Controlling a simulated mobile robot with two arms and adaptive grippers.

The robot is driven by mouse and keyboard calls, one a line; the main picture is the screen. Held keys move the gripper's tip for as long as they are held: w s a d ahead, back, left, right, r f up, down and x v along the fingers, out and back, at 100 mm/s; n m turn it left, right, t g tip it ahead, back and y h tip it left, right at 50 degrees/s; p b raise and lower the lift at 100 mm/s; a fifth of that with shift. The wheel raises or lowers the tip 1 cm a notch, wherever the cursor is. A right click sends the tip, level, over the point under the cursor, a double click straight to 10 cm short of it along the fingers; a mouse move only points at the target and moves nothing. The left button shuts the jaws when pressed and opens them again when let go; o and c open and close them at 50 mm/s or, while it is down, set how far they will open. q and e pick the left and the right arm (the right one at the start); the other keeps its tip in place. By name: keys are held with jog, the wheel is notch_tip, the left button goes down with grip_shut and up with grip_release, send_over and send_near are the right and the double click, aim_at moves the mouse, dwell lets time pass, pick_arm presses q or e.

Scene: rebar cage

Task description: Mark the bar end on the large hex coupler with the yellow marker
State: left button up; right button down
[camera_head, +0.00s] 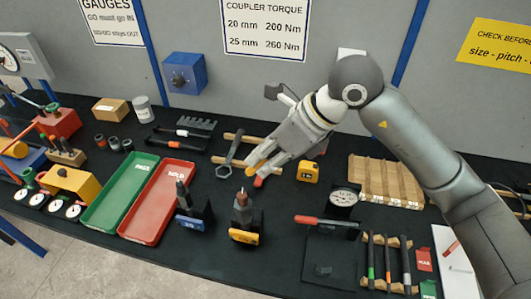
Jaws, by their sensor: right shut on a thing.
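My right gripper (262,166) reaches in from the upper right and is low over the middle of the table. It is shut on what looks like the yellow marker (256,158), mostly hidden by the fingers. The large hex coupler (242,215) stands upright in a dark holder with a yellow tag (243,237), below and left of the gripper. A reddish bar end (242,193) shows at its top. The gripper appears apart from it. A smaller coupler (182,195) stands to its left in a holder with a blue tag (189,223). My left gripper is out of view.
A spanner (224,170) lies behind the large coupler. A green tray (120,190) and a red tray (158,205) lie to the left. A yellow tape measure (308,172), a dial gauge (343,197) and a wooden rack (385,180) are to the right. Bare black table surrounds the couplers.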

jog(key=shift+f+b, duration=1.05)
jog(key=shift+f, duration=1.6)
jog(key=shift+f, duration=0.1)
jog(key=shift+f+b, duration=2.15)
jog(key=shift+b, duration=0.2)
